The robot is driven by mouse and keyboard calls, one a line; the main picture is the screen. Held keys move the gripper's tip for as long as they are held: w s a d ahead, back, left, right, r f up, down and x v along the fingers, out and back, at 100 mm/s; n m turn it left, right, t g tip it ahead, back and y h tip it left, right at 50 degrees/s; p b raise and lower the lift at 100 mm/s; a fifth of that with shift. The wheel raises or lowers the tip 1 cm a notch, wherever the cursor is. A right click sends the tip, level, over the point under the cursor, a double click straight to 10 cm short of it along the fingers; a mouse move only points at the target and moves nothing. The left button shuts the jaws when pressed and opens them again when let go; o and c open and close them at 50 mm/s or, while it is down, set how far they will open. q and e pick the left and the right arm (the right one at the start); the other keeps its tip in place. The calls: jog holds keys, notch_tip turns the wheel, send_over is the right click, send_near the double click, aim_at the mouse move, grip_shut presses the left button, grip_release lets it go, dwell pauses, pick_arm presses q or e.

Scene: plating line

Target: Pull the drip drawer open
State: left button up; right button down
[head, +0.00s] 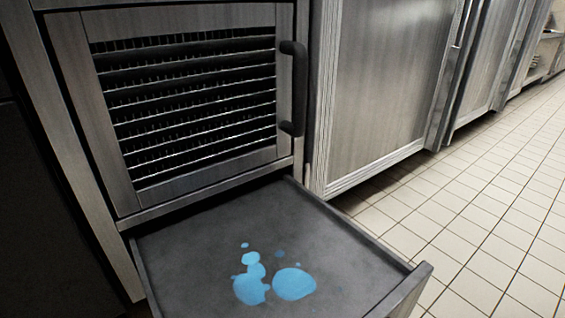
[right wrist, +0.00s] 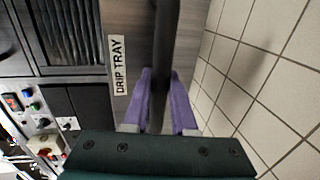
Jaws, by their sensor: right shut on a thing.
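The drip drawer (head: 200,230) is pulled well out below a louvred steel door in the head view. Its dark flat inside shows, with several light blue splashes (head: 265,282) on it. The drawer's steel front (right wrist: 132,22) shows in the right wrist view with a "DRIP TRAY" label (right wrist: 121,65). A dark bar handle (right wrist: 166,35) runs along that front. My right gripper (right wrist: 159,78) has its purple fingers on either side of the handle and is shut on it. The handle is outside the head view. My left gripper is not in view.
The louvred door (head: 190,105) above the drawer is shut, with a black handle (head: 294,88). Steel cabinets (head: 385,90) stand along the right. The tiled floor (head: 480,215) beside the drawer is clear. A panel with coloured buttons (right wrist: 32,106) shows in the right wrist view.

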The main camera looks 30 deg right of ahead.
jog(key=c, duration=0.7)
grip_release()
jog(key=shift+s, duration=0.1)
jog(key=shift+c, duration=0.2)
jog(key=p+v, duration=0.1)
jog(key=v, duration=0.9)
